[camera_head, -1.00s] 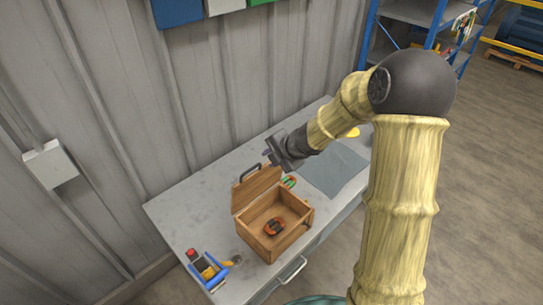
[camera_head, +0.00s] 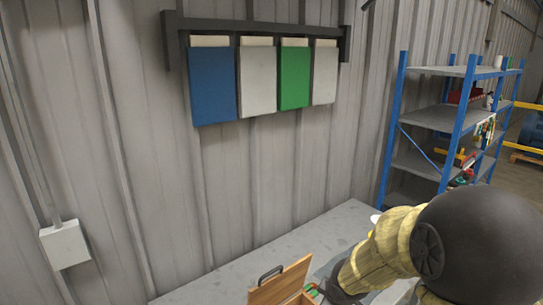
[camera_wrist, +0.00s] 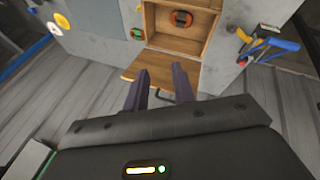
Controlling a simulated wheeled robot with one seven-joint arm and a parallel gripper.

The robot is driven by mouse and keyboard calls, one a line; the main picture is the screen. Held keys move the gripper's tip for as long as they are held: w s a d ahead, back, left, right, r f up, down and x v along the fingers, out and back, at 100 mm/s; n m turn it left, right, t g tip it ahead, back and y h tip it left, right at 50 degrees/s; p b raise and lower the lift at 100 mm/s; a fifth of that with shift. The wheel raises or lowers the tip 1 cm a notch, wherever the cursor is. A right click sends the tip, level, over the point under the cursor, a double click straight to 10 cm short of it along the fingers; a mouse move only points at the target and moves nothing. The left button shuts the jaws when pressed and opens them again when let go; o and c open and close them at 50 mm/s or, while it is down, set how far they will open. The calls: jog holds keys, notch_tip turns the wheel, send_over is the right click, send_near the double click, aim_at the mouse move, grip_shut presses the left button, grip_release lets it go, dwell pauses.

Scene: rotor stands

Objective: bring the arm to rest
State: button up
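My gripper (camera_wrist: 162,70) shows in the wrist view with its two dark fingers apart and nothing seen held between them. The fingers overlap the open lid of the wooden box (camera_wrist: 207,45) in the picture; the gap between fingers and lid is hard to judge. My arm shows at the lower right of the head view, where the gripper itself is out of sight.
An orange and black object (camera_wrist: 182,18) lies in the box. Blue-handled tools (camera_wrist: 272,43) lie beside it on the table. The box's raised lid (camera_head: 282,284) shows in the head view. A blue shelf rack (camera_head: 440,118) stands right; binders (camera_head: 212,85) hang on the wall.

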jog(key=s+f+m+g+b, duration=0.3)
jog(key=s+f+m, duration=0.1)
jog(key=s+m, duration=0.7)
jog(key=shift+s+d+f+b, duration=0.3)
jog(key=shift+s+b, duration=0.1)
jog(key=shift+s, duration=0.75)
dwell(0.8)
jog(key=shift+c, duration=0.9)
jog(key=shift+w, duration=0.1)
